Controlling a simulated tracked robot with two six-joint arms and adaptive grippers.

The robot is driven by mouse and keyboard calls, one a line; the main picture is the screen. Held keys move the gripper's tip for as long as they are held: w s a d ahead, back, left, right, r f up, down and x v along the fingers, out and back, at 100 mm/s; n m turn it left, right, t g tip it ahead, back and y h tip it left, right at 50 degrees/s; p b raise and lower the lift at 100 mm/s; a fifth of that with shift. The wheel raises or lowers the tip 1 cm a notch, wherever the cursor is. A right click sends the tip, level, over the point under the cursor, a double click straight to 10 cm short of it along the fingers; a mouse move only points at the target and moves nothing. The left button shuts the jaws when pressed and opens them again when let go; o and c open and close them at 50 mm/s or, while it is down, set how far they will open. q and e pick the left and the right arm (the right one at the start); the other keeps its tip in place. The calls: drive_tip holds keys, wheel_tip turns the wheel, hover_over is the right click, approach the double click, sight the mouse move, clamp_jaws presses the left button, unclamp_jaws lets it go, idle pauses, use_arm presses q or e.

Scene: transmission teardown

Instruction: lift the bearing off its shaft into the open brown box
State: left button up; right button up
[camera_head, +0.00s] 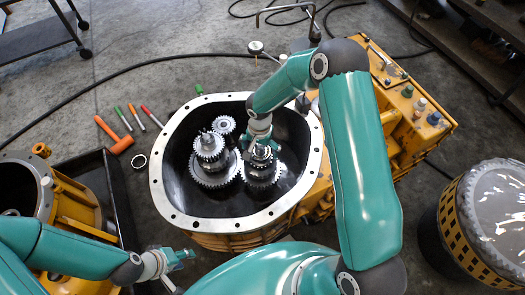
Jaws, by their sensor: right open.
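The transmission housing (165,190) stands open, with a pale bolted rim and a dark inside. Toothed gears (213,172) stand on a shaft in its left part, with a smaller gear (224,125) behind. A second gear stack (262,178) stands to the right. My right gripper (261,148) is open and points down at the top of this stack; it covers the shaft top, so I cannot make out the bearing or whether the fingers touch it. My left gripper (184,257) is outside the housing's front left; its finger gap is unclear. I cannot identify a brown box.
A metal ring (139,161), an orange hammer (114,136) and several coloured-handled tools (137,117) lie on the floor at left. A dark tray (122,205) and yellow casing (75,205) stand further left. A drum (480,225) stands at right.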

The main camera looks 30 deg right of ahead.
drive_tip(key=c, duration=1.4)
drive_tip(key=shift+r, duration=0.2)
wheel_tip(320, 180, up, 20)
drive_tip(key=p, duration=0.2)
drive_tip(key=shift+f+p, duration=0.1)
drive_tip(key=shift+p, duration=0.3)
